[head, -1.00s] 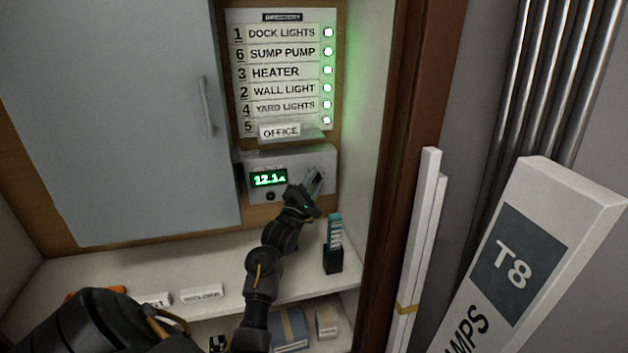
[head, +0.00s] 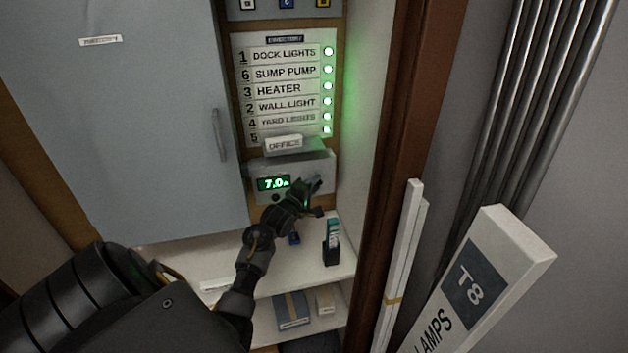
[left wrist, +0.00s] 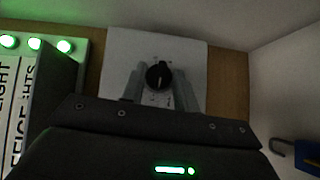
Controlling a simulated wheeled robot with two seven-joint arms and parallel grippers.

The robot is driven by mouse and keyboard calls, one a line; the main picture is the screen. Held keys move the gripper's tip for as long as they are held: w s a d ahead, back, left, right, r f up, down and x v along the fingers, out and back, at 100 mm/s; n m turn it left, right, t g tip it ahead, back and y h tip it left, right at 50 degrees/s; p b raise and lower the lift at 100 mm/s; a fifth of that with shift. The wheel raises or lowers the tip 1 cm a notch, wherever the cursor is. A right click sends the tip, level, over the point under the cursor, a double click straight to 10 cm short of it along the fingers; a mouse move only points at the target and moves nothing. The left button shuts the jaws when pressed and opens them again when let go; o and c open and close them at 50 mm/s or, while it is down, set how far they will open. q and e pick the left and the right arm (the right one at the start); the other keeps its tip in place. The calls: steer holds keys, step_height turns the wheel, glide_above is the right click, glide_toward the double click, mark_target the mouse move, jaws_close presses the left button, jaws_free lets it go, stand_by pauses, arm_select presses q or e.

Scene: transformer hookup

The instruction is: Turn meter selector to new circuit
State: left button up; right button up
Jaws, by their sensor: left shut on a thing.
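The meter (head: 262,170) is a grey box below the directory board, and its green display (head: 274,184) reads about 7.0. Its selector is a round black knob (left wrist: 159,76), seen in the left wrist view on the pale meter face (left wrist: 190,50). My left gripper (head: 312,188) reaches the right part of the meter. In the left wrist view its two grey fingers (left wrist: 159,84) stand on either side of the knob, shut on it. In the head view the gripper hides the knob. My right gripper is not in view.
The directory board (head: 284,40) has lit green lamps; an OFFICE label (head: 284,144) sits at its bottom. A holder with a teal item (head: 332,240) stands on the shelf (head: 270,282) at right. A grey door (head: 130,130) is at left. A T8 lamp box (head: 475,285) leans at right.

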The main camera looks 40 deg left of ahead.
arm_select(q)
steer(key=o, duration=1)
steer(key=shift+c, duration=0.2)
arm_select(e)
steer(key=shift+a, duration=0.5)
arm_select(q)
steer(key=s+d+b, duration=0.1)
steer(key=s+d, duration=0.1)
steer(key=s, duration=0.8)
steer(key=shift+s+r+b, duration=0.3)
steer(key=shift+r+b, duration=0.05)
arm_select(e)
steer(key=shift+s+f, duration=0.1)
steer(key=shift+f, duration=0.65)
